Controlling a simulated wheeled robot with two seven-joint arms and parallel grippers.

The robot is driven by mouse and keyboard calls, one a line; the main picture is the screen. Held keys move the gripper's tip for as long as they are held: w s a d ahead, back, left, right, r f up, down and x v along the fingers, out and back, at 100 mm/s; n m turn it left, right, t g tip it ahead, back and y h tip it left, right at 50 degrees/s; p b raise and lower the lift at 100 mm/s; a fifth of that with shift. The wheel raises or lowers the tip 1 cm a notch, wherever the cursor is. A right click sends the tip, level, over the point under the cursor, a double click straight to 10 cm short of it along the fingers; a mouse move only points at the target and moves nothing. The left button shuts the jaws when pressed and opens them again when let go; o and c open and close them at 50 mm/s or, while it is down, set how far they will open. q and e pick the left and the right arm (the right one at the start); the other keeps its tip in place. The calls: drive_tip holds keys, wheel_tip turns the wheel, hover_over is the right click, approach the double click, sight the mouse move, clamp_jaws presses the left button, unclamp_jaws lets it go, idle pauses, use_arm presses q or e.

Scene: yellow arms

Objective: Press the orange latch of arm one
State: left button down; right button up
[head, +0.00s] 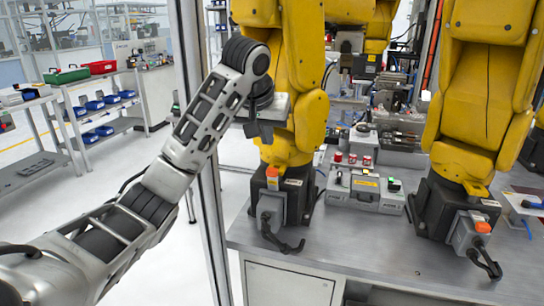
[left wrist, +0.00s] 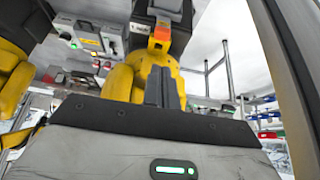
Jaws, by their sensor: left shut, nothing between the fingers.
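An orange latch (head: 272,172) sits on the grey connector box at the dark base of the left yellow arm (head: 300,60). It also shows in the left wrist view (left wrist: 161,36), beyond my fingertips. A second orange latch (head: 483,227) is on the base of the right yellow arm (head: 480,100). I cannot read which arm is numbered one. My left gripper (head: 265,138) is shut and empty, pointing down in front of the left yellow arm. It is above the left latch and apart from it. Its closed fingers show in the left wrist view (left wrist: 161,72). My right gripper is not in view.
A grey metal workbench (head: 350,255) carries both yellow arms. A grey box with coloured buttons (head: 365,190) stands between their bases. A vertical metal post (head: 195,110) stands left of the bench. Shelves with blue bins (head: 95,105) are farther left. The bench front is mostly clear.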

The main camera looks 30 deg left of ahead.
use_arm(q)
drive_tip(key=shift+s+r, duration=0.1)
drive_tip(key=shift+r, duration=0.1)
hover_over(272, 185)
wheel_tip(272, 185, down, 8)
drive_tip(key=shift+a+r, duration=0.1)
drive_tip(key=shift+w+f, duration=0.25)
drive_tip(key=shift+f, duration=0.2)
drive_tip(key=shift+f, duration=0.1)
